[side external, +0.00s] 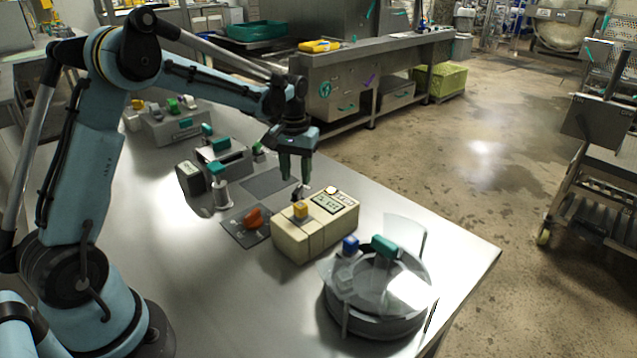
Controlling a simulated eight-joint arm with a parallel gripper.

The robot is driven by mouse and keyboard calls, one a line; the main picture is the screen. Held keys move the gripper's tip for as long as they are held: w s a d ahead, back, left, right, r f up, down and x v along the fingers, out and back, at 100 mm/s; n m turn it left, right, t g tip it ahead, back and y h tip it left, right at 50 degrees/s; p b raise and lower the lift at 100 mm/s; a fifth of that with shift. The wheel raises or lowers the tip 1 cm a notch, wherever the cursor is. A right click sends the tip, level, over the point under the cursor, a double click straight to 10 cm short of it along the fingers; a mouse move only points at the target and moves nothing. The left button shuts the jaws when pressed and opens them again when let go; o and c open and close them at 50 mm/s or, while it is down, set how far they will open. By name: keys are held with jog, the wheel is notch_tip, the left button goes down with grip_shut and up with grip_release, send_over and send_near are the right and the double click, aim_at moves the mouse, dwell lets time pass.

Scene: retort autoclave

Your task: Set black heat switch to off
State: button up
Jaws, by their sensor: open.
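A cream control box (318,228) stands on the steel table. A small dark lever (296,193) shows at its back left edge, and it looks like the black heat switch. Its setting is too small to read. The box also carries a yellow knob (301,210), a display panel (328,203) and a pale button (332,190). My gripper (295,179) points down with green fingers, just above and behind the dark lever. It is open and holds nothing. Whether a fingertip touches the lever cannot be told from this side.
A round steel vessel (375,315) with blue and teal handles stands in front right of the box. A red-orange knob (254,217) on a dark plate lies to its left. Grey devices with teal parts (222,158) stand behind left. The table's right corner is bare.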

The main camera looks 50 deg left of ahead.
aim_at(297, 190)
jog(key=shift+f, duration=2.15)
grip_shut()
